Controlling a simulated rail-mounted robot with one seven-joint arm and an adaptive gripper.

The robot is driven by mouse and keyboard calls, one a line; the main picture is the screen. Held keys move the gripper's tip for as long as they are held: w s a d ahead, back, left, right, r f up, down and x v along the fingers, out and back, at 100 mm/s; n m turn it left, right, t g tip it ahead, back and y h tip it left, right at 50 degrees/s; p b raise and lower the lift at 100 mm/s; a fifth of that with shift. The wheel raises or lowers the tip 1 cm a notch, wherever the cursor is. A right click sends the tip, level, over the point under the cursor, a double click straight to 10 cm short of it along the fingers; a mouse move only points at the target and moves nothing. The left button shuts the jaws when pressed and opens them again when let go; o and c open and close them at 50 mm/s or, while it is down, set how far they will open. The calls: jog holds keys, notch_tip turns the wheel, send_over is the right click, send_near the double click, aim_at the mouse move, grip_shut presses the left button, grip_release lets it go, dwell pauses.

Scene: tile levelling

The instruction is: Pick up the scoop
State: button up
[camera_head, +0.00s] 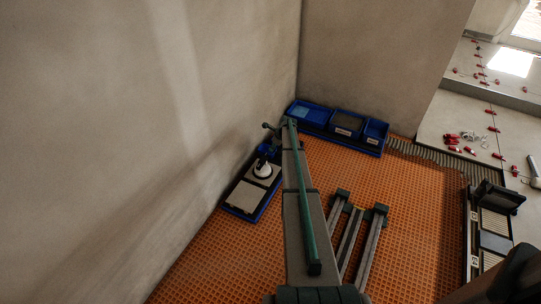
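I cannot make out the scoop for sure in the head view. A blue tray (233,208) by the left wall holds a pale flat slab (244,196) with a white rounded object (262,169) at its far end. Small dark and blue parts crowd together just beyond the white object, near the far end of a long grey and green beam. The beam covers part of this area. My gripper's fingers cannot be told apart there, so its opening and anything in it are unclear.
Blue bins (345,126) stand in a row at the back wall. Orange matting (405,190) covers the floor. Parallel grey rails (362,245) lie right of the beam. A dark rack (490,235) stands at right. Red clips and a white coil (469,136) lie on the pale floor beyond.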

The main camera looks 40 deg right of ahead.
jog(key=b+x, duration=0.1)
jog(key=x, duration=0.3)
jog(key=shift+w+f, duration=0.15)
jog(key=shift+f, duration=0.15)
jog(key=b+x, duration=0.1)
jog(key=x, duration=0.1)
jog(key=s+b+x, duration=0.1)
jog(key=b+x, duration=0.1)
jog(key=shift+w+a+f, duration=0.1)
jog(key=shift+f, duration=0.25)
jog(key=shift+w+f, duration=0.2)
jog(key=shift+f, duration=0.15)
jog(key=shift+a, duration=0.1)
jog(key=shift+r, duration=0.1)
grip_shut()
